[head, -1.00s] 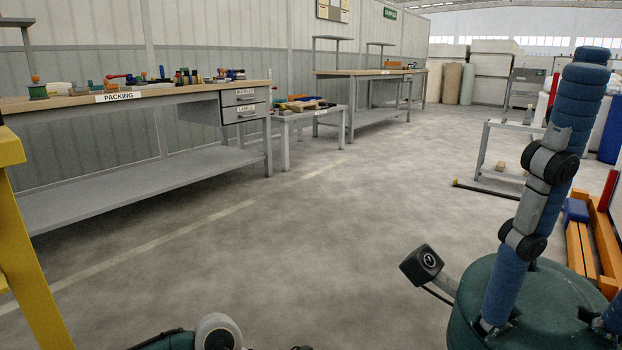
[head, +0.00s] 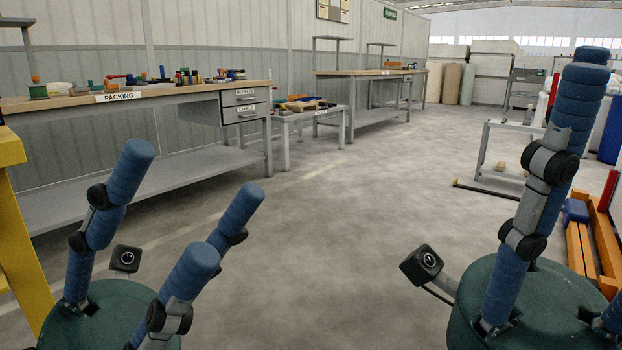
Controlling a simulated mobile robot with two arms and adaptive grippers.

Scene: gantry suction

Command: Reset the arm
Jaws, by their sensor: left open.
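My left gripper (head: 188,192) stands at the lower left of the head view. Its blue padded fingers point up and are spread well apart, with nothing between them. Its dark green round palm is partly cut off by the bottom edge. My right gripper (head: 548,185) is at the lower right. One long blue finger rises almost straight up from its green palm, and a piece of another shows at the right edge. The rest of it is outside the picture, so its opening is unclear. No object is seen in either gripper.
A packing bench (head: 170,91) with small items stands at the left, and a low table (head: 309,114) is beside it. A yellow post (head: 22,240) is at the left edge. Orange beams (head: 580,245) lie at the right. The concrete floor (head: 360,220) between is clear.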

